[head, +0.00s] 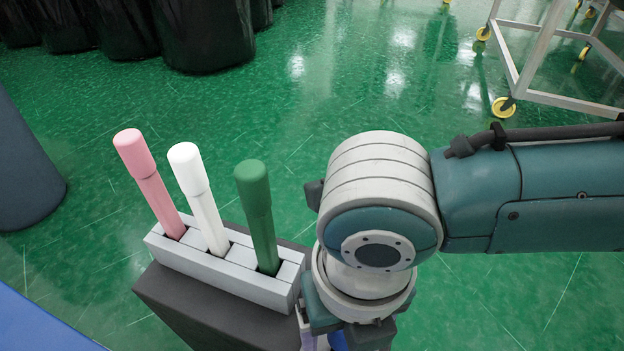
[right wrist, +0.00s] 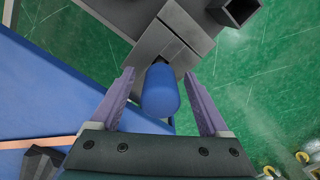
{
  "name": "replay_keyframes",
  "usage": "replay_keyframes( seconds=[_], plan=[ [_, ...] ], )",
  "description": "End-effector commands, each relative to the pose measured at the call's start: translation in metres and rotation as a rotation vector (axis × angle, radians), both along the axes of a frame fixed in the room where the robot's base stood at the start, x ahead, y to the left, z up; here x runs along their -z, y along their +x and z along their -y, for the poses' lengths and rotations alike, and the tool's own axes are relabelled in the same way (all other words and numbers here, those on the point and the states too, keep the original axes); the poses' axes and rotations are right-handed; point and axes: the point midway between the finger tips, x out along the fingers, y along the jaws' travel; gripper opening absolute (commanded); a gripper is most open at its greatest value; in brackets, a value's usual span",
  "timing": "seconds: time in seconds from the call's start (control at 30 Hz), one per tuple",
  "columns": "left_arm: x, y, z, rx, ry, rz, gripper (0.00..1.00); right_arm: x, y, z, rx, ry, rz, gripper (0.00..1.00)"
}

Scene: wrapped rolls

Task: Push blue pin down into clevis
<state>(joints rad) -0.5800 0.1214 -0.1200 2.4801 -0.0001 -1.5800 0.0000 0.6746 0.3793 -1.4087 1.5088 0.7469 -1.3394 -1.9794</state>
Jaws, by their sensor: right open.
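The blue pin (right wrist: 160,92) shows its rounded head in the right wrist view, between the two purple fingers of my right gripper (right wrist: 159,75). The fingers are open, one on each side, with gaps to the pin. The pin's lower end meets a slot in the light grey clevis block (right wrist: 190,40); how deep it sits is hidden. In the head view the clevis block (head: 222,262) holds a pink pin (head: 150,180), a white pin (head: 199,195) and a green pin (head: 257,212), all standing tall. My right wrist hides most of the blue pin there. My left gripper is out of view.
The block sits on a dark stand (head: 200,315). A blue surface (head: 40,325) lies at the lower left. Black wrapped rolls (head: 205,35) stand at the back left, and a wheeled white frame (head: 520,70) at the back right. Green floor between is clear.

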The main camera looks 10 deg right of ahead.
Motion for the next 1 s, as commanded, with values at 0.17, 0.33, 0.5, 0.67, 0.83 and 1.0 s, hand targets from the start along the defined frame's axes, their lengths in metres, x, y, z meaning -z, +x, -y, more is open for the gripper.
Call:
replay_keyframes(
  seconds=[0.17,0.33,0.5,0.67,0.83,1.0],
  plan=[
    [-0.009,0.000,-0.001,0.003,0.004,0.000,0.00,-0.020,0.001,0.000,-0.001,0.002,0.002,0.79],
    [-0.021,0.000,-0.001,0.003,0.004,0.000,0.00,-0.057,0.001,0.000,-0.002,0.003,0.004,0.79],
    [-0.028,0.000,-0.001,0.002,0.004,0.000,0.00,-0.085,0.001,0.000,-0.001,0.001,0.003,0.79],
    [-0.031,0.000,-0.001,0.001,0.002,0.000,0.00,-0.098,0.000,0.000,0.000,0.001,0.001,0.79],
    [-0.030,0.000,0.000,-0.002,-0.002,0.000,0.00,-0.100,0.000,0.000,0.001,0.000,0.001,0.79],
    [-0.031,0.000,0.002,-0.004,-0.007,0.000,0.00,-0.099,0.000,0.000,0.001,0.000,0.001,0.79]
  ],
)
